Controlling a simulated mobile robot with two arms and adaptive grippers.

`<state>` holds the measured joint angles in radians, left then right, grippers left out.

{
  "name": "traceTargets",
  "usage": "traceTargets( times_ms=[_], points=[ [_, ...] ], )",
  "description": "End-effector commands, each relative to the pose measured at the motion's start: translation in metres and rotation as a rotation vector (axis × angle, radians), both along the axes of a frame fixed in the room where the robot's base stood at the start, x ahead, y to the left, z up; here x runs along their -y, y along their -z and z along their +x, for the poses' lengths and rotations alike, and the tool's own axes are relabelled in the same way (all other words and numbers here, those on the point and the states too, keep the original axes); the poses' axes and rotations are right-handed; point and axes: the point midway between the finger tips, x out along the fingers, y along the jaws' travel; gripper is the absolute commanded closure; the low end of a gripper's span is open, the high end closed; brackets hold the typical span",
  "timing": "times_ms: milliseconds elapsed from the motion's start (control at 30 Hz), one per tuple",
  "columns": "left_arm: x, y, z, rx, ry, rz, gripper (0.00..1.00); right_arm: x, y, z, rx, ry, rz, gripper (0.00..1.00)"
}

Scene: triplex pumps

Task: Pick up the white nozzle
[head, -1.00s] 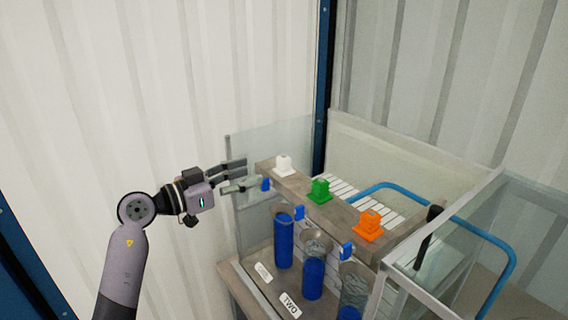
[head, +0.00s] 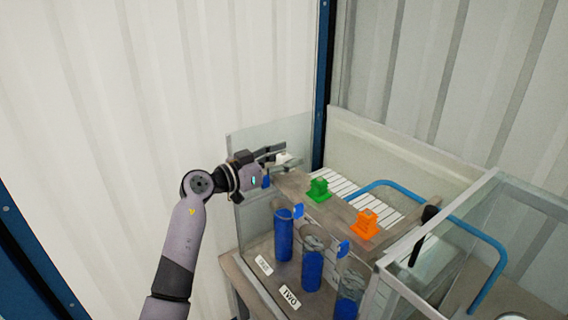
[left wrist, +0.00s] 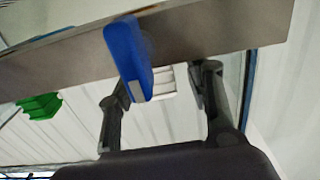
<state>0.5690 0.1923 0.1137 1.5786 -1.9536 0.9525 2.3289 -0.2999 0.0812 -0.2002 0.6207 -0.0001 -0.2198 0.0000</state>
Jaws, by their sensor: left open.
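The white nozzle (head: 282,157) is on the left end of the shelf over the pump cylinders, largely hidden by my left gripper in the head view. My left gripper (head: 289,156) is open, with its fingers on either side of the nozzle. In the left wrist view, a white stepped part of the nozzle (left wrist: 165,82) shows between the open fingers of the left gripper (left wrist: 164,78), partly behind a blue tab (left wrist: 128,55). Contact cannot be told. The right gripper is not in view.
A green nozzle (head: 318,190) and an orange nozzle (head: 365,224) stand farther right on the same shelf (head: 341,208). Blue-filled cylinders (head: 284,235) stand below. A clear panel (head: 240,150) is close behind my left gripper. A blue tube (head: 455,220) curves at the right.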

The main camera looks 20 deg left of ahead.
Motion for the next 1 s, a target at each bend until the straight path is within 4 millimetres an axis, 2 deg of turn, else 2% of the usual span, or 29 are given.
traceTargets(
  times_ms=[100, 800, 1000],
  points=[
    [-0.0003, 0.0003, -0.0003, 0.0, 0.0, 0.0, 0.54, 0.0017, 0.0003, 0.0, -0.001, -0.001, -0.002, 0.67],
    [-0.0006, 0.0001, -0.0006, 0.0, 0.0, 0.0, 1.0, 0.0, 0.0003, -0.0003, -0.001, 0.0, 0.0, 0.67],
    [-0.0006, -0.0002, -0.0006, 0.001, -0.001, -0.001, 1.0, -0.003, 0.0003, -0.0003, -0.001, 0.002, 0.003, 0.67]
  ],
)
